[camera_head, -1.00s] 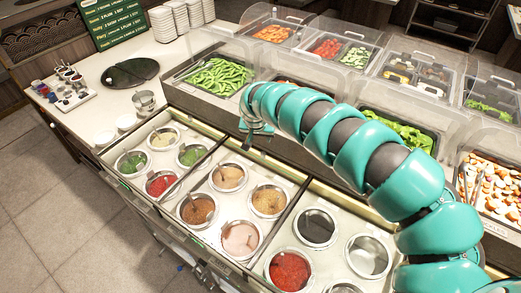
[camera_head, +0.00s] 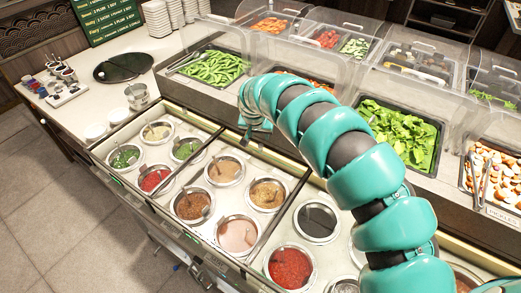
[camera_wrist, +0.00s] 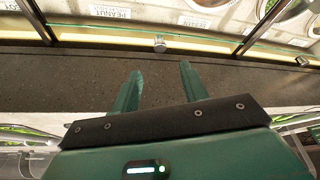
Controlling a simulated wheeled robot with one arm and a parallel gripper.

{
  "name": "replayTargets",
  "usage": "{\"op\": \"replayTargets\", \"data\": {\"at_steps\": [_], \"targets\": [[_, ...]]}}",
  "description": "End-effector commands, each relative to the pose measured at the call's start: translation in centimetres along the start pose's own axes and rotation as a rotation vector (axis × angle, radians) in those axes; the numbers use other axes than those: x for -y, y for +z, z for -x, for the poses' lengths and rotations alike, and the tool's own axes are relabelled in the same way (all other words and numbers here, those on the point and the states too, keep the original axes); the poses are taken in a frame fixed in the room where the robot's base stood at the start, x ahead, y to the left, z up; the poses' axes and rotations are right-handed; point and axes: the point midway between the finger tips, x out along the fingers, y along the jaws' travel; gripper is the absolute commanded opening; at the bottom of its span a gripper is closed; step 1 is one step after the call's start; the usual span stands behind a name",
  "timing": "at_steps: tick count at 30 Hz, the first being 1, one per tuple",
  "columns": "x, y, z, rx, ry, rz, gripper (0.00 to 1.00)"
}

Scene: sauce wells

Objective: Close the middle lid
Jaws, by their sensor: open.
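The sauce counter has three sections split by dark bars. The middle section (camera_head: 206,234) shows its several sauce pots uncovered. I cannot clearly make out the middle lid as a separate panel. In the wrist view a small metal knob (camera_wrist: 160,43) sits on the pale strip along the back edge, between two dark bars; I cannot tell whether it belongs to the lid. My gripper (camera_head: 256,124) is behind the middle section's back edge. In the wrist view my gripper (camera_wrist: 160,70) is open and empty, its two fingers over the dark counter strip, pointing towards the knob without touching it.
A second knob (camera_wrist: 302,60) shows at the right of the wrist view. Clear covers stand over the salad trays behind, including lettuce (camera_head: 400,130) and green pods (camera_head: 213,68). A metal cup (camera_head: 137,96) stands left of the wells. My arm hides part of the right section.

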Motion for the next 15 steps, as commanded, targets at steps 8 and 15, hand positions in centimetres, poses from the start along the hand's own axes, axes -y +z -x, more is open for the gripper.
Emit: {"op": "replayTargets", "data": {"at_steps": [8,15], "targets": [[0.1,0.4,-3.4,0.001,-0.001,0.001,0.44],[0.1,0.4,-5.5,0.001,-0.001,0.001,0.44]]}}
